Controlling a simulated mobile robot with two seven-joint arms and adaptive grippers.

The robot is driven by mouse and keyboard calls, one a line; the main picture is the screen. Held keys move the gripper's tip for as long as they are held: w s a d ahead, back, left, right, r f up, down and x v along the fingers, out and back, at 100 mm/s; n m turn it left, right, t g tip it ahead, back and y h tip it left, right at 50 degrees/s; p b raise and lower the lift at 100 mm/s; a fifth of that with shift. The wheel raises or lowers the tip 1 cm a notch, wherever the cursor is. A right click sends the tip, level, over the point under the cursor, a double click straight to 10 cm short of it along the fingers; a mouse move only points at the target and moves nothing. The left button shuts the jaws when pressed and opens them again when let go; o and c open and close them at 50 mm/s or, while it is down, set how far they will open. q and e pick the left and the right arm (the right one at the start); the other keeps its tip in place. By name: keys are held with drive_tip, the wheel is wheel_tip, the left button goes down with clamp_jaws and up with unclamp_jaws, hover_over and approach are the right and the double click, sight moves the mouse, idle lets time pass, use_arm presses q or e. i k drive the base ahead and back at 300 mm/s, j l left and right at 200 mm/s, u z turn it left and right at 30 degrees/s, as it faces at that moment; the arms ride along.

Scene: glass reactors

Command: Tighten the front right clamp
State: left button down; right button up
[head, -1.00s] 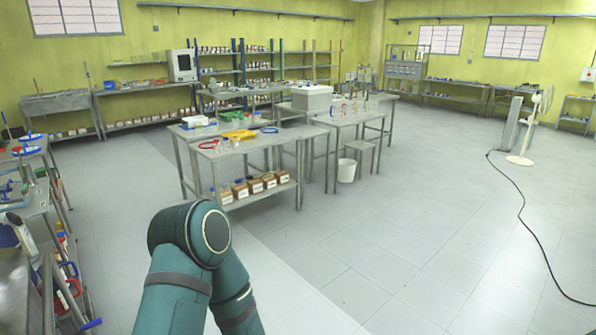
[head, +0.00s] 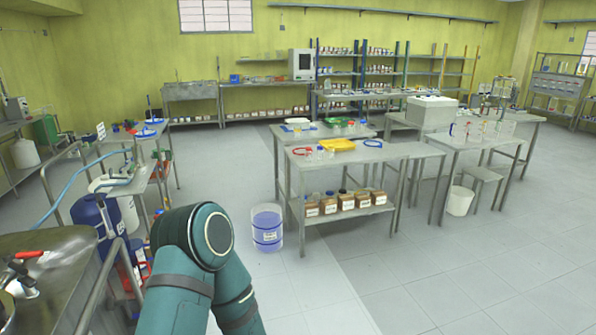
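The front right clamp cannot be made out in the head view, and no glass reactor is clearly visible. One of my teal arms shows its bent elbow at the bottom, left of centre. Neither of my grippers is in view. A red-handled fitting (head: 28,255) lies on a steel surface (head: 60,280) at the lower left; I cannot tell what it is.
A trolley (head: 125,140) stands at left. Open floor (head: 480,260) lies at right.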

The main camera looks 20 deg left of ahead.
sight(29, 282)
drive_tip(key=i+u, duration=0.2)
drive_tip(key=u, duration=0.3)
drive_tip(key=i+u, duration=0.15)
drive_tip(key=u, duration=0.3)
drive_tip(key=i+l+u, duration=0.1)
drive_tip(key=u, duration=0.4)
drive_tip(key=i+l+u, duration=0.1)
drive_tip(key=u, duration=0.35)
drive_tip(key=i+l+u, duration=0.2)
drive_tip(key=u, duration=0.25)
drive_tip(key=i+l+u, duration=0.2)
drive_tip(key=u, duration=0.25)
drive_tip(key=i+l+u, duration=0.1)
drive_tip(key=u, duration=0.25)
drive_tip(key=i+l+u, duration=0.1)
drive_tip(key=l+u, duration=0.6)
drive_tip(key=i+l+u, duration=0.1)
drive_tip(key=l+u, duration=0.6)
drive_tip(key=i+l, duration=0.05)
